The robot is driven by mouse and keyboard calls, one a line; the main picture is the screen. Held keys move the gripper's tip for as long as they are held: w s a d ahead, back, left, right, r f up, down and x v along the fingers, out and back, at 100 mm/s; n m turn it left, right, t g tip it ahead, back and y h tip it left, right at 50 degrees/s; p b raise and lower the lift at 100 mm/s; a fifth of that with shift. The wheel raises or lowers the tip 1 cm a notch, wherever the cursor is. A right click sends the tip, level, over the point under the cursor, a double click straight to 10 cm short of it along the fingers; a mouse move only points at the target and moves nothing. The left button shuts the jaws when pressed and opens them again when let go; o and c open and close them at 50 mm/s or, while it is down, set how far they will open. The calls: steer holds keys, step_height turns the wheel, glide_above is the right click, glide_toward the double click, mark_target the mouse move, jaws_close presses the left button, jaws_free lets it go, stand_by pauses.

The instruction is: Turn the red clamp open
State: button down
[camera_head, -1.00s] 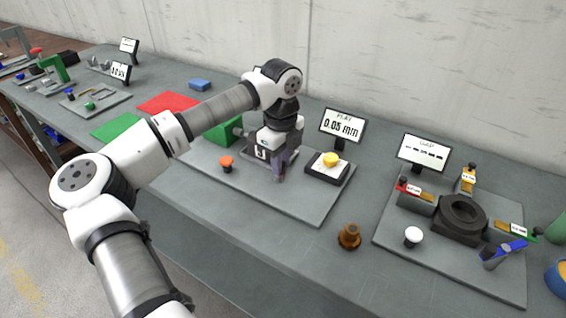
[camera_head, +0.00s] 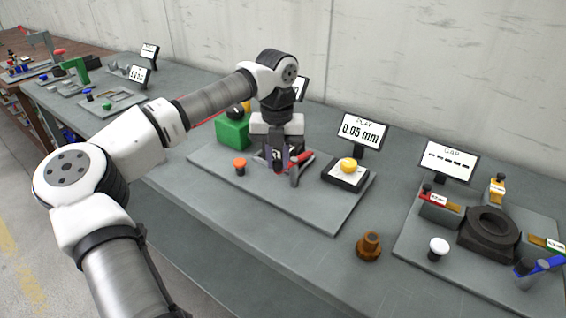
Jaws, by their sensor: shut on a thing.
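The red clamp (camera_head: 299,161) is on the grey plate (camera_head: 325,213) in the middle of the bench. Its red lever shows just right of my gripper, slanting up to the right, above a small grey part. My gripper (camera_head: 277,165) points down at the clamp, with its fingers close together and shut on it. The exact place of the hold is hidden by the fingers and too small to see clearly. The display (camera_head: 361,132) behind the plate reads "PLAY 0.05 mm".
An orange knob (camera_head: 240,163) and a green block (camera_head: 232,131) stand left of my gripper. A yellow button (camera_head: 348,165) is to its right. A brown part (camera_head: 369,246) stands in front. Another plate with a dark ring (camera_head: 490,233) is at the right.

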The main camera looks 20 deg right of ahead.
steer(key=shift+w+a+m+p, duration=0.1)
steer(key=shift+w+m, duration=0.4)
steer(key=shift+m, duration=0.6)
steer(key=shift+w+a+m+p, duration=0.1)
steer(key=shift+w+m, duration=0.45)
steer(key=shift+m, duration=0.55)
steer(key=shift+w+a+m+p, duration=0.1)
steer(key=shift+w+m, duration=0.4)
steer(key=shift+m, duration=0.6)
steer(key=c, duration=1.3)
jaws_free()
steer(key=shift+d, duration=0.1)
steer(key=shift+o, duration=0.2)
step_height(320, 180, up, 14)
steer(key=b, duration=0.1)
steer(key=shift+b, duration=0.3)
